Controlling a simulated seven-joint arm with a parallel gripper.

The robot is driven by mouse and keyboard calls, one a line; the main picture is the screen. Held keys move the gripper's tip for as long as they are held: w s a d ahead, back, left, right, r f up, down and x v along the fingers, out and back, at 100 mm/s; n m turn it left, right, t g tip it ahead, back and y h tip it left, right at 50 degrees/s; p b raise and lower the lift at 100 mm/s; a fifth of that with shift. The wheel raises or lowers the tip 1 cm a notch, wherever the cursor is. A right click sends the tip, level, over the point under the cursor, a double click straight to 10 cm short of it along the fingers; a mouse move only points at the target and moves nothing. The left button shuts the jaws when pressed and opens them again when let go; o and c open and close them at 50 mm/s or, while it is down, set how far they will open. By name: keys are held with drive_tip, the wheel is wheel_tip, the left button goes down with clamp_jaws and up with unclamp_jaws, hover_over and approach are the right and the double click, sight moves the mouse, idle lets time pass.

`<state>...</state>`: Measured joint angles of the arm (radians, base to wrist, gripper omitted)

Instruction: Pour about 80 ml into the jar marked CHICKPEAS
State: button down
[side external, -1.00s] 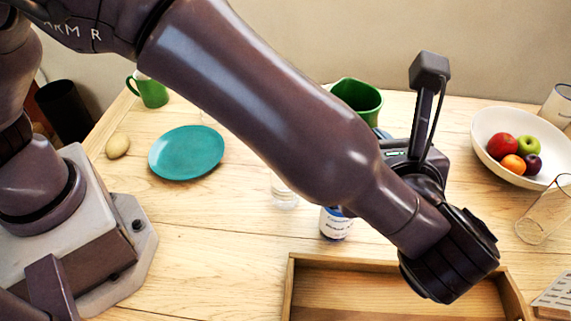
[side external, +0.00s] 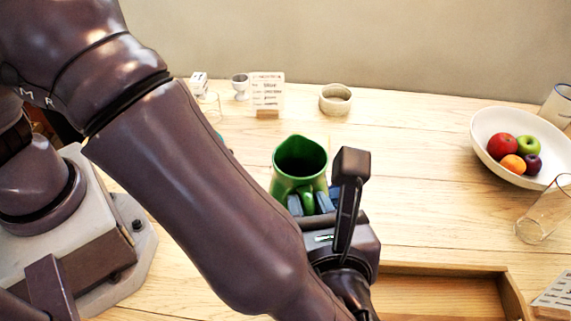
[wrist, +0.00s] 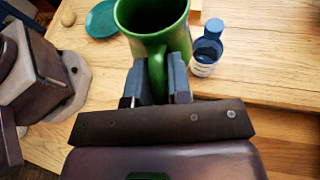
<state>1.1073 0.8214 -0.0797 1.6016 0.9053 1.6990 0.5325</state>
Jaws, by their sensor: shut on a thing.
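My gripper (side external: 312,202) is shut on the handle of a green jug (side external: 285,186) and holds it roughly upright. The jug also shows in the wrist view (wrist: 156,42), with my gripper's fingers (wrist: 160,76) on either side of the handle. Its inside is dark, and I cannot see any contents. A small jar with a white label (wrist: 203,69) and a blue open lid stands to the right of the jug in the wrist view; its lettering is too small to read. My arm hides it in the side view. No jar name is legible.
A wooden tray (side external: 447,269) lies at the front right. A white fruit bowl (side external: 487,152) and a clear glass (side external: 541,218) stand at the right. A teal plate (wrist: 101,20) shows in the wrist view. A card (side external: 267,90) and a small pale bowl (side external: 335,101) stand at the back.

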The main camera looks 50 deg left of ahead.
sight(295, 168)
wheel_tip(295, 168, down, 9)
drive_tip(key=shift+r, duration=0.15)
drive_tip(key=shift+a, duration=0.1)
drive_tip(key=a+r+g+h, duration=0.1)
drive_tip(key=w+a+r+g+h, duration=0.1)
drive_tip(key=h, duration=0.1)
drive_tip(key=shift+w+a, duration=0.2)
drive_tip(key=shift+w, duration=0.1)
drive_tip(key=w+a+g+h, duration=0.2)
drive_tip(key=a+h, duration=0.1)
drive_tip(key=shift+a, duration=0.15)
drive_tip(key=shift+w+a+r+g+h, duration=0.2)
drive_tip(key=shift+a+r+g+h, duration=0.15)
drive_tip(key=shift+r+h, duration=0.3)
drive_tip(key=shift+w+a+r+g+h, duration=0.25)
drive_tip(key=shift+r+h, duration=0.2)
drive_tip(key=shift+h, duration=0.3)
drive_tip(key=shift+w+a+r+g+h+p, duration=0.3)
drive_tip(key=shift+a+r+g+h+p, duration=0.25)
drive_tip(key=shift+r+h, duration=0.3)
idle(0.5)
drive_tip(key=shift+w+a+r+g+h+p, duration=0.3)
drive_tip(key=shift+a+r+g+h+p, duration=0.25)
drive_tip(key=shift+h, duration=0.3)
idle(1.3)
